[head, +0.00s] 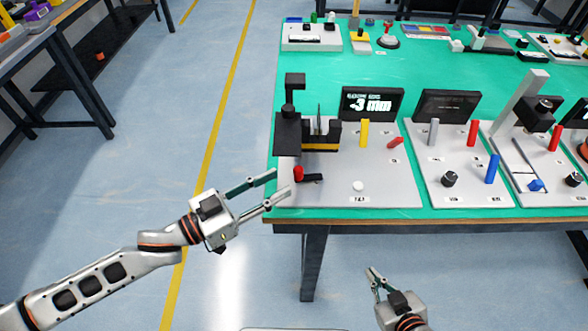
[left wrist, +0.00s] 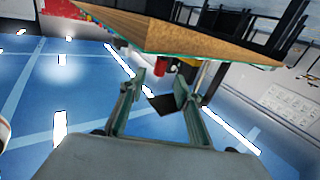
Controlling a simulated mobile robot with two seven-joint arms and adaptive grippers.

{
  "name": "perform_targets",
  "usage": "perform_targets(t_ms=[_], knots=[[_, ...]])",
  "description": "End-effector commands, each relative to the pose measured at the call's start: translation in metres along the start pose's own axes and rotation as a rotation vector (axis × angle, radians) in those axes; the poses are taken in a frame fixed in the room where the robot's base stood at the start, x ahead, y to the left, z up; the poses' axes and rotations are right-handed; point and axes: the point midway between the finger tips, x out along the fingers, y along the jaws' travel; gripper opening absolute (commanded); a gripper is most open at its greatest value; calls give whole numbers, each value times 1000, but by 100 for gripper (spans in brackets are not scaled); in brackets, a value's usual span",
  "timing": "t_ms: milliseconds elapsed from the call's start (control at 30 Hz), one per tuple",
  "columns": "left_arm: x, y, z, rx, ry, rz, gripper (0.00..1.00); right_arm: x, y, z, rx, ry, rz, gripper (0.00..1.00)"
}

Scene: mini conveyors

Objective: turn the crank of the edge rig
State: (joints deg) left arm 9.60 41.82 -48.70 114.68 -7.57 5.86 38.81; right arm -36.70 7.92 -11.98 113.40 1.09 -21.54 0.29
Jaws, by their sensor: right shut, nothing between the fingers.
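The edge rig is a grey board (head: 330,196) at the table's near left corner, with a black upright mechanism (head: 290,128) on it. Its crank appears to be the short black arm (head: 314,179) with a red knob (head: 298,173) near the board's left edge. My left gripper (head: 281,183) is open, its fingertips just left of the red knob in the head view. In the left wrist view the red knob (left wrist: 161,67) shows beyond and between the open fingers (left wrist: 160,82); I see no clear contact. My right gripper (head: 374,271) is shut and empty, low in front of the table.
The green table (head: 310,72) has a wooden front edge (head: 430,221). Yellow (head: 364,133) and red pegs stand on the rig's board. More boards (head: 455,190) lie to the right. The floor (head: 190,110) left of the table is open.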

Motion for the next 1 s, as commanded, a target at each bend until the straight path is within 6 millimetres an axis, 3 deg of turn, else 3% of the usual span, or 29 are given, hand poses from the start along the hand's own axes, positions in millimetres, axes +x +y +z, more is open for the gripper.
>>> perform_targets(t_ms=[400, 800, 833, 933, 1000], knots=[[60, -1, -1, 6, 2, -1, 32, 0, 0, 2, 0, -2, 0, 0], [70, -1, -1, 7, 1, -1, 32, -1, 0, 2, -1, -2, 0, 0], [70, -1, -1, 7, 1, -1, 30, -1, 0, 2, -1, -2, 0, 0], [69, -1, -1, 7, 1, -1, 4, -1, 0, 2, -1, -2, 0, 0], [69, -1, -1, 7, 1, -1, 0, -1, 0, 2, -1, -2, 0, 0]])
